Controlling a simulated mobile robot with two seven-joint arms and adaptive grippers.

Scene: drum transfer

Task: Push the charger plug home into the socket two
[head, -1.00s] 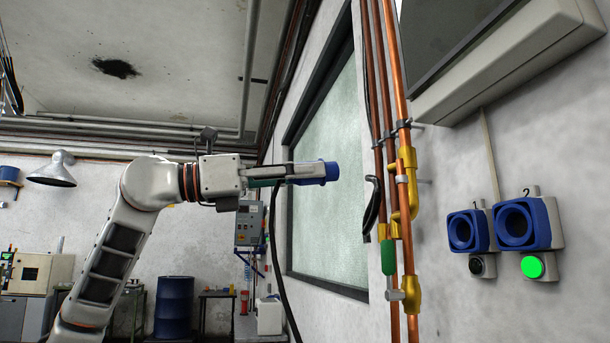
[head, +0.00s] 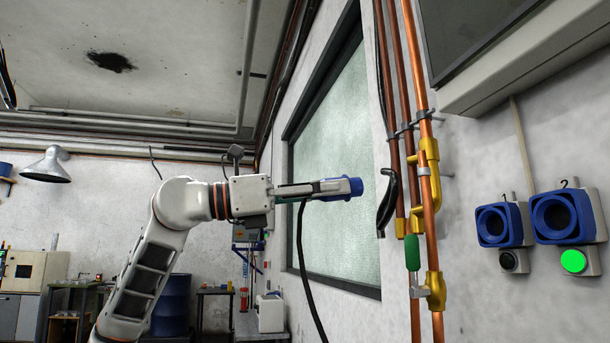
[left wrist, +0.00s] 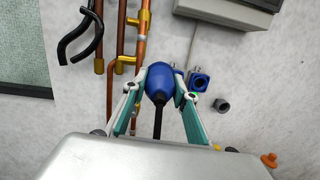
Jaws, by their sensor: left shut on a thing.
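The blue charger plug (head: 341,187) is held in my left gripper (head: 316,188), its front pointing right, with a dark cable hanging below. In the left wrist view the plug (left wrist: 158,85) sits between the shut fingers. Two blue sockets are on the right wall: the left socket (head: 493,226) with a dark button below, and the right socket (head: 556,217) with a "2" above it and a lit green button (head: 574,261). The plug is well apart from both. In the left wrist view the plug partly hides one socket. My right gripper is not in view.
Copper pipes (head: 430,180) with yellow fittings, a green-handled valve (head: 413,252) and a black hose (head: 387,203) stand out from the wall between plug and sockets. A large grey box (head: 520,65) hangs above the sockets. A window (head: 335,150) is behind the plug.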

